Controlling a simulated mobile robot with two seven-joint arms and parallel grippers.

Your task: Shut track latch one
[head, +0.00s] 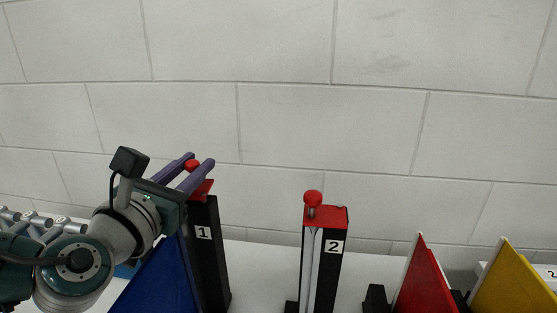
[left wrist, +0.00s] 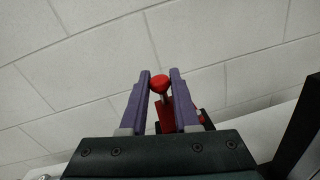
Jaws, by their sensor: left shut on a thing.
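Track latch one is the black post (head: 211,265) marked 1, with a red top (head: 203,189) and a red ball knob (head: 192,165). My left gripper (head: 199,161) reaches in from the left at the post's top, its purple fingers either side of the knob and shut on it. The left wrist view shows the knob (left wrist: 159,82) between the fingertips, with a grey stem and red top partly hidden behind the right finger. My right gripper is in neither view.
A second black post (head: 326,277) marked 2 stands to the right, its red knob (head: 312,198) upright. A blue wedge (head: 160,282) is close beside post 1. Red (head: 424,280) and yellow (head: 510,285) wedges stand at the right. A pale block wall is behind.

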